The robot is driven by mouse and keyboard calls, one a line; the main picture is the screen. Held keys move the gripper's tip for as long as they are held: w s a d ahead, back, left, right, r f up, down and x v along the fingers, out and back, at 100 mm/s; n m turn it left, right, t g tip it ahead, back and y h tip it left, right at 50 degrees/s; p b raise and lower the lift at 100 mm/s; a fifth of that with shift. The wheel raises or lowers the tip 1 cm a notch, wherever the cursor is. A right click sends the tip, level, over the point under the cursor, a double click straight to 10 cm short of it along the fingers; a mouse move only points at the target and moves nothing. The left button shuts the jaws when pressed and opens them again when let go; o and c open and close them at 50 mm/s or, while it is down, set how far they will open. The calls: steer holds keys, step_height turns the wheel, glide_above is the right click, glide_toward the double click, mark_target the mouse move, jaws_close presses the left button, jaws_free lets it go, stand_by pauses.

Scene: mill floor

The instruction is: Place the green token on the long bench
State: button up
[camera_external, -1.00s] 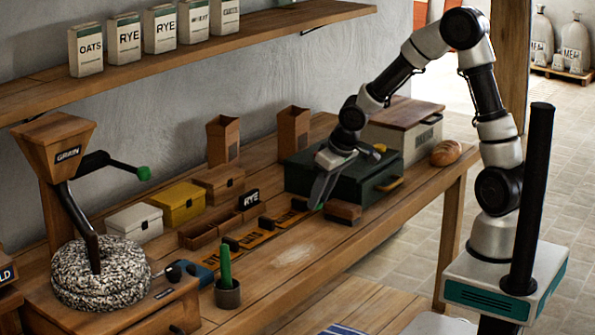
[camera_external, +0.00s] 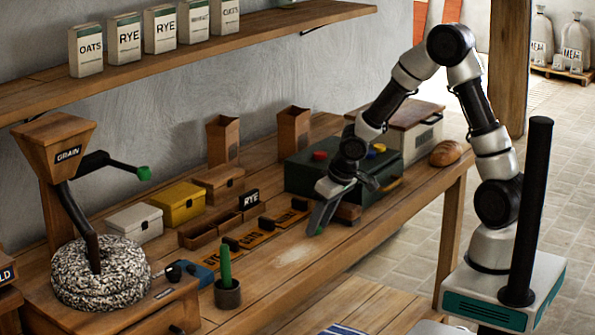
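The long bench (camera_external: 281,290) runs from the lower left to the right, with a bare strip along its front. My gripper (camera_external: 316,231) points down over this strip, left of a small brown block. A small bit of green, the green token (camera_external: 319,230), shows between the fingertips, which look shut on it. It is mostly hidden by the fingers. I cannot tell whether it touches the bench top. A red token (camera_external: 320,155), a blue token (camera_external: 371,154) and a yellow token (camera_external: 379,147) are on the dark green box (camera_external: 300,172) behind my gripper.
The brown block (camera_external: 347,212) is close beside my gripper. A bread loaf (camera_external: 446,153) lies at the right end.

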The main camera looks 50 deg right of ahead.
steer(key=shift+o, duration=0.7)
steer(key=shift+r, duration=0.1)
steer(key=shift+r+p, duration=0.25)
steer(key=shift+p, duration=0.1)
steer(key=p+v, duration=0.4)
steer(key=v, duration=0.7)
steer(key=shift+s+r, duration=0.15)
steer(key=shift+r, duration=0.15)
